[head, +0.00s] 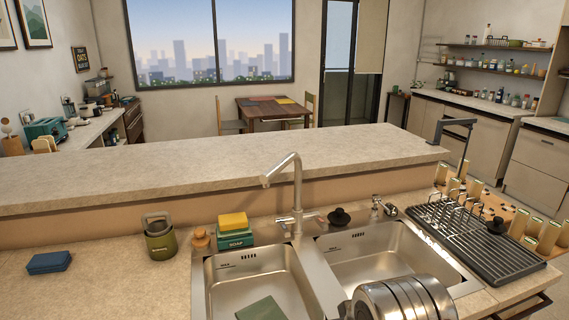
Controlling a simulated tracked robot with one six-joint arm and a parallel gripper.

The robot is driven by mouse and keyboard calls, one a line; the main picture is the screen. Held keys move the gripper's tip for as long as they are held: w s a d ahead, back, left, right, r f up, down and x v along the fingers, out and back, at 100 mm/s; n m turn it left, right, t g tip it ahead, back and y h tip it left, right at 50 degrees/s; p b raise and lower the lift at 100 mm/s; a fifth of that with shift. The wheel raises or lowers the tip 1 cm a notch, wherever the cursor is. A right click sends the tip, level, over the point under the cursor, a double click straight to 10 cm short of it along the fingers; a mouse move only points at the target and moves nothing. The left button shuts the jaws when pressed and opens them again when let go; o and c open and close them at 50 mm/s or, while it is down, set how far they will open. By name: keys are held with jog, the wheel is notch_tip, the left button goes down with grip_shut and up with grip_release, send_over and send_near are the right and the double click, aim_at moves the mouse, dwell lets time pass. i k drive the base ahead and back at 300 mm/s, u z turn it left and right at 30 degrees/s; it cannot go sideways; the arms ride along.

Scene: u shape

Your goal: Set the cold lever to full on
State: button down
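A brushed metal tap (296,190) stands behind the double sink (317,262), its spout bent toward the left. A small lever (283,223) sticks out left of its base, and another lever (315,216) sticks out to the right. I cannot make out hot or cold marks, so I cannot tell which is the cold lever. The levers' exact angles are too small to read. No water shows from the spout.
A sponge on a green soap box (235,237) and a green mug (159,243) stand left of the tap. A black stopper (340,217) and soap pump (376,207) stand right. A drying rack (470,240) lies far right.

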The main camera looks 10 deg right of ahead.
aim_at(279, 222)
jog(key=u, duration=0.2)
jog(key=k, duration=0.5)
jog(key=u, duration=0.55)
jog(key=k, duration=0.8)
jog(key=u, duration=0.6)
jog(key=i, duration=1.4)
jog(key=z, duration=0.15)
